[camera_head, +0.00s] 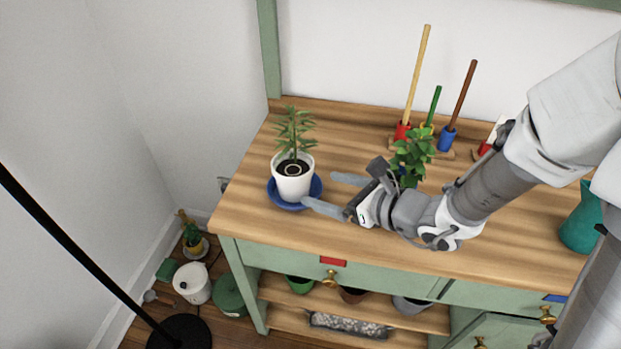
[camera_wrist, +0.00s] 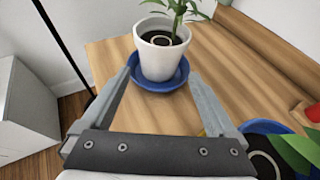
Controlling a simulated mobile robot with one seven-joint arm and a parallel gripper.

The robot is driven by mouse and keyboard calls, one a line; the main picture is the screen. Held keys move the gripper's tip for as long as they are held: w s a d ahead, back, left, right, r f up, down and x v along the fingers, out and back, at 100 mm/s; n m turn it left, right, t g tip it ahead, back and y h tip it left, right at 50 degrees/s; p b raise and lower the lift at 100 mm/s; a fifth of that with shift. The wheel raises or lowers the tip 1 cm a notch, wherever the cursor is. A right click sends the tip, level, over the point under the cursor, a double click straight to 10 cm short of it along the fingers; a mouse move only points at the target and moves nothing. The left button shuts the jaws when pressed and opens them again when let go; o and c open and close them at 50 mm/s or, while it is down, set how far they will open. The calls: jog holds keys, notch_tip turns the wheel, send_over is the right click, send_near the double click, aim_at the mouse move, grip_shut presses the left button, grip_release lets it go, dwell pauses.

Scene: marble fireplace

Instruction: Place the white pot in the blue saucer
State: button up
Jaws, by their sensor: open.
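The white pot (camera_head: 294,181), with a green plant and dark soil, stands upright in the blue saucer (camera_head: 275,199) at the left end of the wooden tabletop. The pot (camera_wrist: 161,58) and the saucer (camera_wrist: 163,84) also show in the wrist view, ahead of the fingers. My gripper (camera_head: 322,193) is open, just right of the pot, its fingers pointing at it. In the wrist view my gripper (camera_wrist: 163,95) has nothing between its fingertips. One finger is close to the saucer's rim; I cannot tell whether they touch.
A leafy plant (camera_head: 413,150) stands behind my wrist, partly hidden. Tools with red (camera_head: 402,131) and blue (camera_head: 447,139) bases stand at the back. A teal vase (camera_head: 581,225) is at the right. The tabletop between pot and back edge is clear.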

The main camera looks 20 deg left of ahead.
jog(key=shift+s+d+r, duration=0.25)
jog(key=shift+s+d, duration=0.05)
jog(key=shift+d, duration=0.3)
jog(key=shift+s+r+n, duration=0.2)
jog(key=shift+r+n, duration=0.2)
jog(key=shift+n, duration=0.1)
jog(key=s+d+r+n+g+h, duration=0.35)
jog(key=s+d+r+n, duration=0.25)
jog(key=s+n, duration=0.5)
jog(key=d+r+n+t+h, duration=0.2)
jog(key=d+r+n+h, duration=0.1)
jog(key=d, duration=0.6)
jog(key=d+r+n+t+h, duration=0.1)
jog(key=d+r+n+h, duration=0.2)
jog(key=d+n+h, duration=0.2)
jog(key=d+n, duration=0.2)
jog(key=d, duration=0.2)
jog(key=shift+s+d+n+t+h, duration=0.35)
jog(key=shift+n, duration=0.05)
